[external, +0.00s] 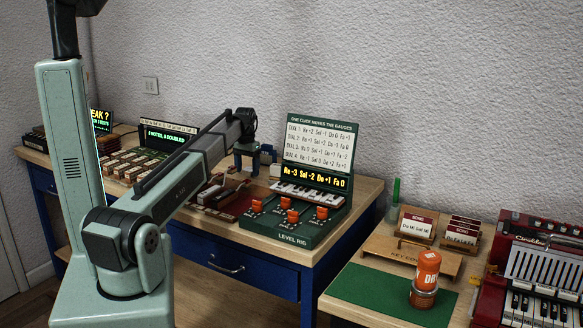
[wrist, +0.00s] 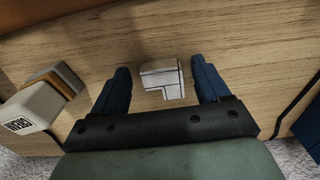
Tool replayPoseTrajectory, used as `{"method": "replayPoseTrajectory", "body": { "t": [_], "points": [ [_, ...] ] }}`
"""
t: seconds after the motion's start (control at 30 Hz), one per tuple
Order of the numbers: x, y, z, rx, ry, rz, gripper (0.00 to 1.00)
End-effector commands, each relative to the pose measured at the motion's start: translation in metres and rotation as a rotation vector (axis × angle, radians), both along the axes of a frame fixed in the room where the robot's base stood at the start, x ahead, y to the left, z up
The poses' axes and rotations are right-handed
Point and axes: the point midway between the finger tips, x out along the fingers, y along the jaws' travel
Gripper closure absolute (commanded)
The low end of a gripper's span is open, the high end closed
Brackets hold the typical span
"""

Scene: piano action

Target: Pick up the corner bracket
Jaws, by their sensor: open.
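The corner bracket (wrist: 162,78) is a small pale grey L-shaped piece with dark edge lines. In the wrist view it lies on the wooden tabletop, between the two blue fingers of my gripper (wrist: 160,66). The fingers are spread wide, with a visible gap on each side of the bracket. In the external view my gripper (external: 247,167) points down over the back of the wooden bench, left of the level rig. I cannot make out the bracket clearly in that view.
A pale block with a brown layer and a printed label (wrist: 35,105) lies left of my gripper. The green level rig (external: 301,220) stands to the right on the bench (external: 366,192). Bare wood surrounds the bracket.

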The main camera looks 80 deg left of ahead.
Motion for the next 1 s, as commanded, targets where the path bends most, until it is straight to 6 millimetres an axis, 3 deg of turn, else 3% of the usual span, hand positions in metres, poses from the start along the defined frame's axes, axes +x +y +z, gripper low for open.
{"method": "replayPoseTrajectory", "body": {
  "t": [0.23,0.83,1.0],
  "points": [
    [0.0001,0.0000,-0.0018,0.001,-0.001,0.000,0.24],
    [0.0001,0.0000,-0.0016,0.001,-0.001,0.000,0.82],
    [0.0001,0.0001,-0.0015,0.001,-0.001,0.000,0.84]
  ]
}}
